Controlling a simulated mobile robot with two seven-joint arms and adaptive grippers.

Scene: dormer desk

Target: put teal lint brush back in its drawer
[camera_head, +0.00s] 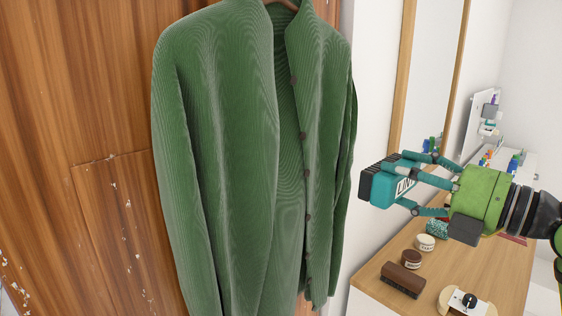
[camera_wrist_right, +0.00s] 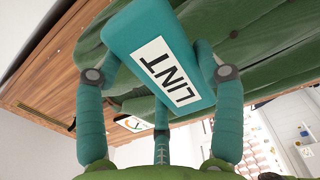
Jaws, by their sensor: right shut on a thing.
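The teal lint brush (camera_head: 383,188) has a dark bristle face and a white label. In the head view my right gripper (camera_head: 405,185) is shut on it and holds it in the air above the desk, to the right of the green jacket (camera_head: 225,150). The right wrist view shows the brush (camera_wrist_right: 140,32) between the teal fingers, its label reading LINT, with green cloth behind it. I cannot tell whether the bristles touch the jacket. No drawer can be made out. My left gripper is not in view.
The jacket hangs on a wooden door (camera_head: 100,80). On the wooden desk (camera_head: 480,262) are a dark brown brush (camera_head: 402,281), two small round jars (camera_head: 411,259), a patterned teal item (camera_head: 437,229) and a round-topped item (camera_head: 468,301). A mirror (camera_head: 432,80) is on the wall behind.

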